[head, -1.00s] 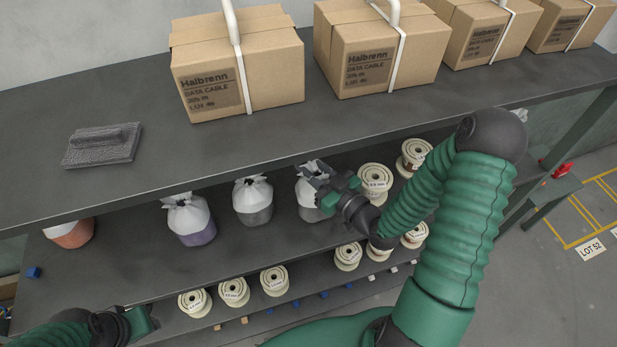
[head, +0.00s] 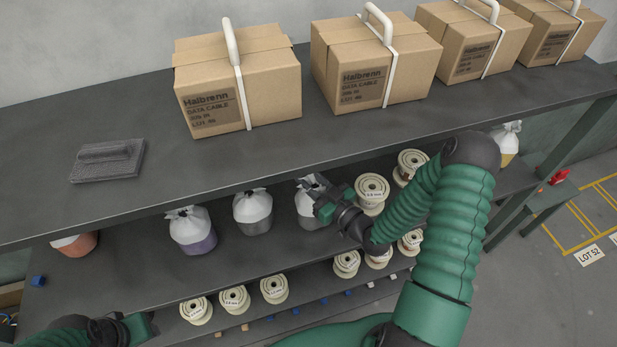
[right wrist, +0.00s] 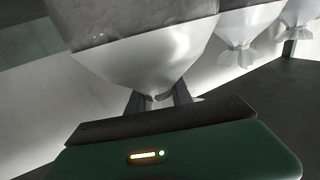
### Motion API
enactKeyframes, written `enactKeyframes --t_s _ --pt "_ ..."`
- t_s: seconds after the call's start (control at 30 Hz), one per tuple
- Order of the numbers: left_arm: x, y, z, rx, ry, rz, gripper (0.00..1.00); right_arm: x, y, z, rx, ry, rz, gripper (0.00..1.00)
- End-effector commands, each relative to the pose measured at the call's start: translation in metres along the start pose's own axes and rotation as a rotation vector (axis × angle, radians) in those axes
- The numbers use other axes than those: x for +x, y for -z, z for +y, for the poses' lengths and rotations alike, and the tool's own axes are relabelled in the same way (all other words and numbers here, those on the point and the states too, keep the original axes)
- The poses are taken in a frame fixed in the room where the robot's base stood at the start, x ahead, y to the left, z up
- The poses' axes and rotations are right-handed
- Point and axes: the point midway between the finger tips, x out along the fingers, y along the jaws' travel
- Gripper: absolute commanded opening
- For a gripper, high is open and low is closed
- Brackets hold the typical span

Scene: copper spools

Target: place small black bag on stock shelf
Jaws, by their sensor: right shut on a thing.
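A small bag with a white tied top and dark lower part (head: 307,208) stands upright at the middle shelf (head: 130,262), in line with other bags. My right gripper (head: 322,192) is shut on its gathered neck. In the right wrist view the bag (right wrist: 150,55) hangs into the picture upside down, its neck between the two fingers (right wrist: 157,98). I cannot tell whether its base touches the shelf. My left gripper (head: 135,325) is low at the left, away from the bags; its fingers are not clear.
A grey bag (head: 253,212) and a purple bag (head: 194,233) stand left of the held bag. Cream spools (head: 371,190) stand close on its right. More spools (head: 234,298) sit lower.

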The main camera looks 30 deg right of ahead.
Motion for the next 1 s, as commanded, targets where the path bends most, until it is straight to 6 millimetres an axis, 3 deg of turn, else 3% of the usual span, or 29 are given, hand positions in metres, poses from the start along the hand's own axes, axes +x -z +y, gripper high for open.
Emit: enactKeyframes --t_s 0.07,0.1,0.27,0.57,0.67,0.93,1.0 --pt "0.000 0.000 0.000 0.000 0.000 0.000 0.36 0.001 0.001 0.000 -0.001 0.000 0.004 0.00" --pt "0.001 0.000 0.000 0.000 0.000 0.000 0.36 0.000 -0.001 0.000 0.000 0.000 0.000 0.28" --pt "0.001 0.000 0.000 0.000 0.000 0.000 0.36 0.000 -0.001 0.001 0.000 0.000 0.000 0.48" --pt "0.000 0.000 0.000 0.000 0.000 0.000 0.36 0.000 0.000 0.001 0.000 0.000 -0.001 0.48" --pt "0.007 -0.002 0.000 0.000 0.000 0.000 0.36 -0.009 -0.004 0.001 0.000 -0.001 -0.002 0.48" --pt "0.040 -0.009 0.000 0.000 0.000 0.000 0.36 -0.076 -0.007 0.002 -0.002 -0.005 -0.002 0.48" --pt "0.037 -0.009 0.000 0.000 0.000 0.000 0.36 -0.092 -0.003 0.002 0.000 -0.005 -0.003 0.48"
